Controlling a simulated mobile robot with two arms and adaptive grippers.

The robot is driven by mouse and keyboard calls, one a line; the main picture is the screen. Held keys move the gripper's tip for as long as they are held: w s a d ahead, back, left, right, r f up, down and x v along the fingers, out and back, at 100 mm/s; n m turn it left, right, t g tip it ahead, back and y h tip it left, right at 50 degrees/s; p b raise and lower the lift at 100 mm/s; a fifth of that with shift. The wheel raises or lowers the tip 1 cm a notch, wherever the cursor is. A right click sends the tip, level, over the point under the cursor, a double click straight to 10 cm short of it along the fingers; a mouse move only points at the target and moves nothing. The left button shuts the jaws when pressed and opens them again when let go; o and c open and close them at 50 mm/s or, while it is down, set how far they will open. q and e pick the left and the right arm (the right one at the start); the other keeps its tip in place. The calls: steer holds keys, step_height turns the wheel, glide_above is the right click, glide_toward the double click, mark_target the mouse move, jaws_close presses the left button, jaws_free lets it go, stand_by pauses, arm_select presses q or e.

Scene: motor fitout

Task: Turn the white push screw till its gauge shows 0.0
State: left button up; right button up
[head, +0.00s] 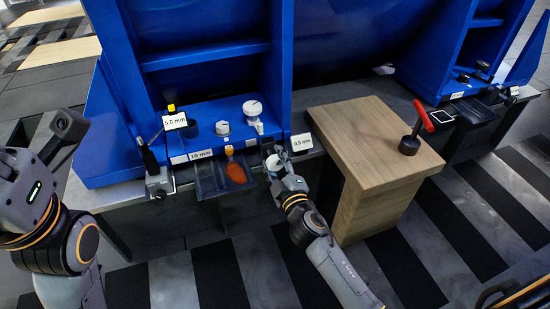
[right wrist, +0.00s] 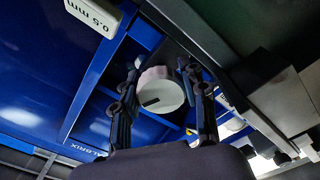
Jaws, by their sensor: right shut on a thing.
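The white push screw (head: 273,163) is at the blue motor base's front edge, beside the wooden block. Its gauge (head: 302,142) reads 0.5 mm; the same label shows in the right wrist view (right wrist: 93,12). My right gripper (head: 272,158) is around the screw's white round head. In the right wrist view the white head (right wrist: 160,90), with a dark slot mark, sits between the two dark fingers (right wrist: 160,100), which are shut on it. The screw's shaft is hidden.
A wooden block (head: 370,135) bearing a red-handled tool (head: 420,120) stands right of the gripper. A dark tray (head: 210,182) with an orange-handled tool (head: 235,170) lies left. Labels read 5.0 mm (head: 174,121) and 10 mm (head: 200,155). White knobs (head: 253,108) stand on the blue ledge.

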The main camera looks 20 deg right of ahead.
steer(key=shift+n+p, duration=0.4)
steer(key=shift+n, duration=1.9)
steer(key=o, duration=1.2)
steer(key=shift+c, duration=0.2)
steer(key=s, duration=1.2)
steer(key=shift+d, duration=0.2)
